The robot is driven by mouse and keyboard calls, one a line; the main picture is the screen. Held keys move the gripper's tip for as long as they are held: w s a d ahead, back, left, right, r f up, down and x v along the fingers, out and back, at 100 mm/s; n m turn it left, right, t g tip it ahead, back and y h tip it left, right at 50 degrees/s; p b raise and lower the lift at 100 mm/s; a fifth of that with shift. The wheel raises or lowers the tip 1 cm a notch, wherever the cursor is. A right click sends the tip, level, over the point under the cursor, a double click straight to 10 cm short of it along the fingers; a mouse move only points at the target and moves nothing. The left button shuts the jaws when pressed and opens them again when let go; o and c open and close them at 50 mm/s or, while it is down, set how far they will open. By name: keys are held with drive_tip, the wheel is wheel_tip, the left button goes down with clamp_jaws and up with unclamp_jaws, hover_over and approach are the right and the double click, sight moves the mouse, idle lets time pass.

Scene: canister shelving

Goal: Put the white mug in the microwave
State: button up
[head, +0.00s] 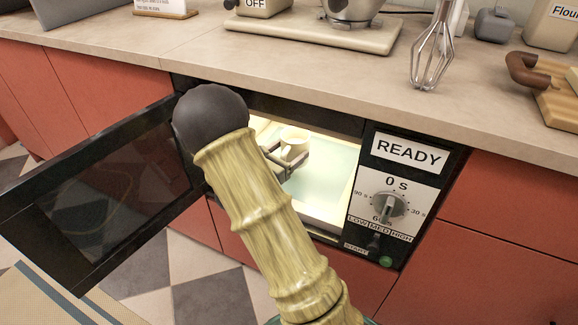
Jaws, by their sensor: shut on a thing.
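The microwave (413,205) is built in under the counter. Its dark door (110,190) stands open to the left, and its lit cavity (325,190) shows a pale floor. The white mug (295,143) is inside the cavity, toward the back left, and looks upright. My gripper (287,158) reaches into the cavity and is shut on the mug. I cannot tell whether the mug's base touches the cavity floor. My arm hides the left part of the opening and some of the cavity.
Red cabinets flank the microwave. The open door takes up room at left. The cavity's right side is clear.

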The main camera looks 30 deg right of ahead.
drive_tip(key=shift+f+b, duration=1.3)
drive_tip(key=shift+f, duration=1.2)
drive_tip(key=shift+f, duration=0.1)
drive_tip(key=o, duration=1.3)
drive_tip(key=shift+o, duration=0.2)
drive_tip(key=shift+a, duration=0.2)
drive_tip(key=p+v, duration=0.3)
drive_tip(key=v, duration=0.8)
drive_tip(key=shift+s+a+p, duration=0.2)
drive_tip(key=shift+a+p, duration=0.1)
drive_tip(key=shift+p, duration=0.1)
